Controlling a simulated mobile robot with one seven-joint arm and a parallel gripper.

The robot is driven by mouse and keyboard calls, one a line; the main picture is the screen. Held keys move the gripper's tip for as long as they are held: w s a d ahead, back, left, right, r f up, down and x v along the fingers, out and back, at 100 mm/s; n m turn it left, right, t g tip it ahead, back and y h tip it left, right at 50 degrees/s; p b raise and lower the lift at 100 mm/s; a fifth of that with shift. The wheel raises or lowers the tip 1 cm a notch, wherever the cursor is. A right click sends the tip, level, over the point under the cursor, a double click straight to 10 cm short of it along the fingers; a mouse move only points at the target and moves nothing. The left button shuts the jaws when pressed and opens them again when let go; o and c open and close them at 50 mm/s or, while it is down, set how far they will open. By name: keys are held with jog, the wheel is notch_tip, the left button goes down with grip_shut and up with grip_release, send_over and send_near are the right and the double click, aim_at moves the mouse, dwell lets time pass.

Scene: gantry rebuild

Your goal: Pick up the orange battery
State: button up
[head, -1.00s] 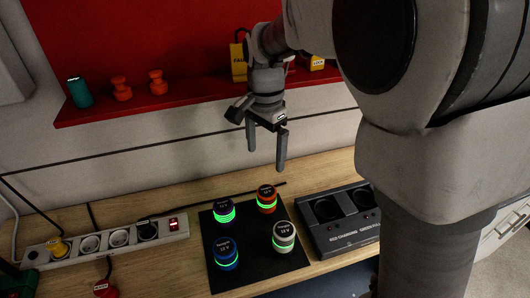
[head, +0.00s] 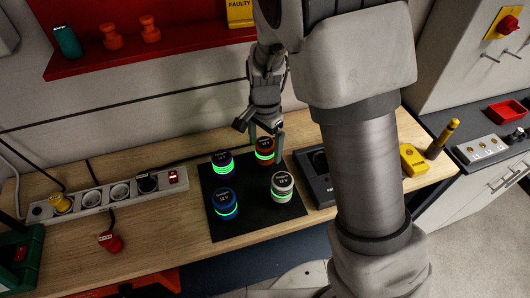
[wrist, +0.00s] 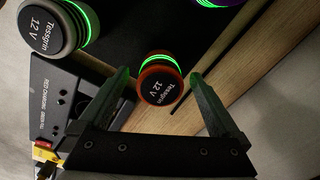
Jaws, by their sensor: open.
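The orange battery (head: 265,150) stands upright at the back right of a black mat (head: 243,194), its green ring lit. In the wrist view the battery (wrist: 160,80) has a dark top reading 12 V and an orange rim. My gripper (head: 266,129) is open and empty, just above and behind it. In the wrist view the two fingers of my gripper (wrist: 160,78) lie to either side of the battery, with gaps on both sides. A purple battery (head: 222,163), a blue battery (head: 225,204) and a white battery (head: 282,187) share the mat.
The charging station (head: 314,178) stands right of the mat, partly hidden by my arm. A power strip (head: 108,195) lies to the left. A red shelf (head: 150,55) runs along the wall behind.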

jog(key=shift+f, duration=0.2)
grip_shut()
dwell(0.4)
